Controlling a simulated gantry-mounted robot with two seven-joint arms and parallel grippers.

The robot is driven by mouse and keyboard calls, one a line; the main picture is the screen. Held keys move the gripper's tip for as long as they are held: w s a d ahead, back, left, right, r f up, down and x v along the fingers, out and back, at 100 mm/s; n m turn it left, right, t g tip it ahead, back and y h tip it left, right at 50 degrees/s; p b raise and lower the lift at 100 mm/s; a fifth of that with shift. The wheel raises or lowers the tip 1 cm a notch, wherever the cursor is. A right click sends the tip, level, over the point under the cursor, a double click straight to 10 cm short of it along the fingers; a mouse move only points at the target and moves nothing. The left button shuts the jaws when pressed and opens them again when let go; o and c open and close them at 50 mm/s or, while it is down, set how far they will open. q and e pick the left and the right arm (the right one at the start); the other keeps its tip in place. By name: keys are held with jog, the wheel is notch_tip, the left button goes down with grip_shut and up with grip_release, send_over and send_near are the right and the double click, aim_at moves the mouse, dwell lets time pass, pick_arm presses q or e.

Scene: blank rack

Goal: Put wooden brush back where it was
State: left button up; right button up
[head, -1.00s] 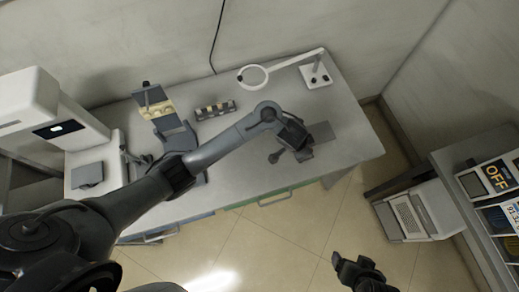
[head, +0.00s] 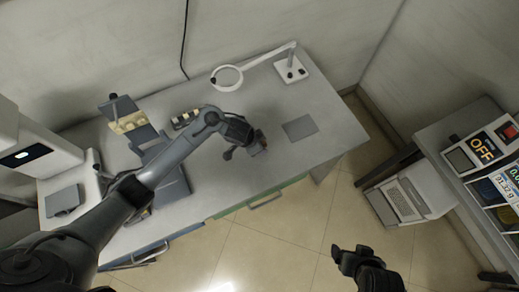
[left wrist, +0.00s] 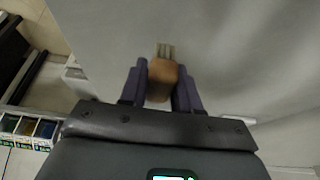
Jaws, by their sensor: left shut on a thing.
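The wooden brush (left wrist: 163,78), a brown block with pale bristles at its far end, sits between the fingers of my left gripper (left wrist: 161,82) in the left wrist view. In the head view my left gripper (head: 258,146) is shut on it over the middle of the table, left of a flat grey square (head: 300,128). The brush (head: 262,140) is mostly hidden there, with only a small reddish-brown part showing. My right gripper (head: 348,260) is over the floor in front of the table, away from everything; its jaw gap is unclear.
A grey stand with a yellowish part (head: 128,122) and a small dark rack with pale pieces (head: 187,119) stand left of my left gripper. A ring magnifier lamp (head: 228,78) is at the back. A white machine (head: 35,155) is at the left. The table's right end is clear.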

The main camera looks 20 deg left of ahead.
pick_arm(q)
jog(key=shift+f+b, duration=0.55)
jog(key=shift+f, duration=1.2)
jog(key=shift+f, duration=0.1)
jog(key=o, duration=0.9)
jog(key=shift+o, duration=0.2)
